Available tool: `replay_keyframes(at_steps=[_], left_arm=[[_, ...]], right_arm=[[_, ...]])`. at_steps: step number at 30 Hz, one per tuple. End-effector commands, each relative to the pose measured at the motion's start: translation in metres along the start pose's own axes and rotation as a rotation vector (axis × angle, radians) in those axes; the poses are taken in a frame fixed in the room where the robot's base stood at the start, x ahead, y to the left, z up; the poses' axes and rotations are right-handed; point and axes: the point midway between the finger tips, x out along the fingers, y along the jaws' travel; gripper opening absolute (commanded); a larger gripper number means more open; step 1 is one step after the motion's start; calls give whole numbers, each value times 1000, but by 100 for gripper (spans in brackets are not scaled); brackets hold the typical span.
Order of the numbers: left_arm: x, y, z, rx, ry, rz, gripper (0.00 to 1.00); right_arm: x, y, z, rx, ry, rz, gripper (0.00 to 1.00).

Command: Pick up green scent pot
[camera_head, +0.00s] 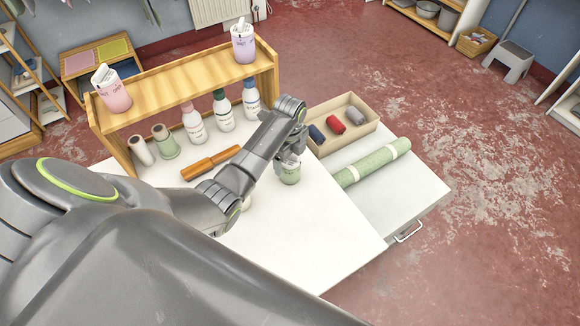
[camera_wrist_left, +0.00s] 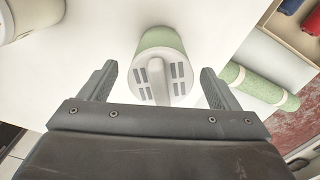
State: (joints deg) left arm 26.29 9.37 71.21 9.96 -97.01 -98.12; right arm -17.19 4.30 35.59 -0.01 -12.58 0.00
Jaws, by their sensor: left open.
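The green scent pot (camera_head: 290,174) stands on the white table, a small pale green jar with a light lid. In the left wrist view the green scent pot (camera_wrist_left: 160,62) shows its white slotted lid with a raised grip, between and beyond the fingertips. My left gripper (camera_head: 287,158) is right over the pot and partly hides its top. In the left wrist view my left gripper (camera_wrist_left: 158,85) is open, one finger on each side of the pot, with gaps visible. My right gripper is not in view.
A wooden shelf (camera_head: 185,80) with several bottles stands behind. A wooden roller (camera_head: 210,162) lies left of the pot. A tray (camera_head: 343,124) of rolled cloths and a green roll (camera_head: 375,162) lie right. The table's front is clear.

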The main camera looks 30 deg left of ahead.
Motion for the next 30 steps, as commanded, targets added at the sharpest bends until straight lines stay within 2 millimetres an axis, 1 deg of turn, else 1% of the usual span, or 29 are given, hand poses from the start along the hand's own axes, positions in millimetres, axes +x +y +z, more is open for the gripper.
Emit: replay_keyframes(at_steps=[1, 4, 11, 14, 22, 23, 30], left_arm=[[5, 0, 0, 0, 0, 1, 84], [11, 0, 0, 0, -1, 0, 84], [13, 0, 0, 1, -1, -1, 84], [12, 0, 0, 1, -1, -1, 72], [12, 0, 0, 1, -1, -1, 37], [12, 0, 0, 1, -1, -2, 35], [10, -1, 0, 1, -1, -3, 35]], right_arm=[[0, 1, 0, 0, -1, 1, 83], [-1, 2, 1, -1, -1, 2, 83], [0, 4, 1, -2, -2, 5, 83], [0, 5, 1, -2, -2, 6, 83], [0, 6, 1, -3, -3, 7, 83], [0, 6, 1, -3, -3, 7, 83], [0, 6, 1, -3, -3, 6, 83]])
